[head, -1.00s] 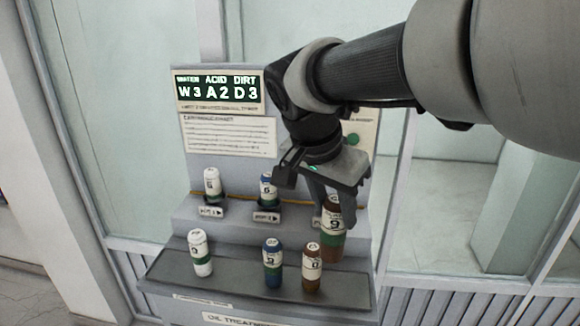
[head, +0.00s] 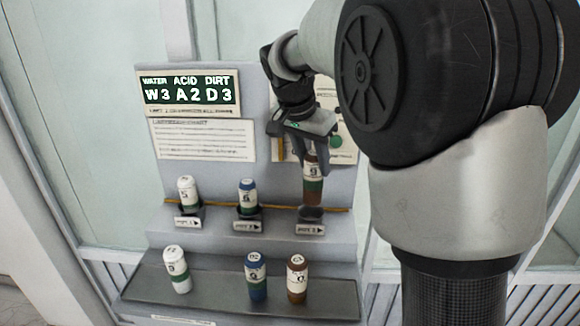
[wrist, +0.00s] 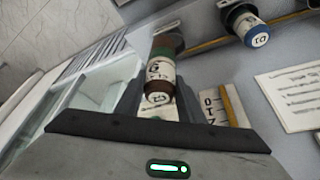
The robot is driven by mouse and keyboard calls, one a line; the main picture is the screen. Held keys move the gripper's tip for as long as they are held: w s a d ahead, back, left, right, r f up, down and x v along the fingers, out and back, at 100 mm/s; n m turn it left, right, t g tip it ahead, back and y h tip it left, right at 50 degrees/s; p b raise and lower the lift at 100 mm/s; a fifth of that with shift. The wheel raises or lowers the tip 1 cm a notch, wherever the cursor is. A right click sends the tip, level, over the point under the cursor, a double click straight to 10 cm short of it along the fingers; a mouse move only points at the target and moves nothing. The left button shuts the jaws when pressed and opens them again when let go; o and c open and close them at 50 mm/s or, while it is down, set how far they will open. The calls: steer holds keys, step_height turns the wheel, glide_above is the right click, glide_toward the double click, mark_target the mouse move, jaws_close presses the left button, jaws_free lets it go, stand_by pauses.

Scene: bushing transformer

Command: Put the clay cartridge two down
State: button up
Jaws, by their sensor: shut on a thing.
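My gripper (head: 314,160) is shut on a brown cartridge (head: 313,189) with a pale label and a green band. In the wrist view the held cartridge (wrist: 160,72) sits between the two fingers. Another brown cartridge (head: 297,279) stands on the lower shelf at the right.
A white cartridge (head: 187,190) and a blue cartridge (head: 247,195) stand in the other upper holders. A second white cartridge (head: 177,269) and blue cartridge (head: 256,276) stand on the lower shelf (head: 215,292). The display board (head: 190,94) reads W3 A2 D3.

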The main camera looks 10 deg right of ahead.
mark_target(313, 173)
steer(key=w, duration=0.3)
steer(key=w+d, duration=0.1)
steer(key=shift+w+f+p, duration=0.25)
steer(key=shift+w+p, duration=0.1)
step_height(313, 173, down, 11)
steer(key=shift+w, duration=0.1)
steer(key=shift+f+b, duration=0.15)
steer(key=shift+b, duration=0.2)
steer(key=o, duration=1.3)
